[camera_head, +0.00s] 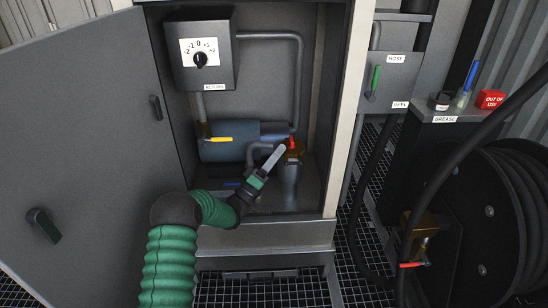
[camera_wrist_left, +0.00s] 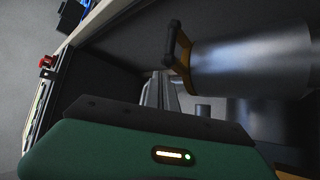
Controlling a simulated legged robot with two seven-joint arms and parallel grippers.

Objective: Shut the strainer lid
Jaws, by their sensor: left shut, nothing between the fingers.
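The strainer looks to be the grey upright cylinder (camera_head: 289,187) with a brass top (camera_head: 296,155) on the cabinet floor. In the left wrist view the metal cylinder (camera_wrist_left: 250,65) lies sideways across the picture, with a brass-coloured part (camera_wrist_left: 184,66) and a dark handle-like piece (camera_wrist_left: 174,42) at its end. I cannot tell how far the lid stands open. My left gripper (camera_head: 279,150) is shut and empty, its fingertips beside the brass top at its left. Its fingers (camera_wrist_left: 160,88) also show in the left wrist view; contact is unclear. My right gripper is not in view.
The cabinet door (camera_head: 85,130) stands open at the left. A red handle (camera_head: 292,142) shows at the brass top. A hose reel (camera_head: 490,225) stands at the right.

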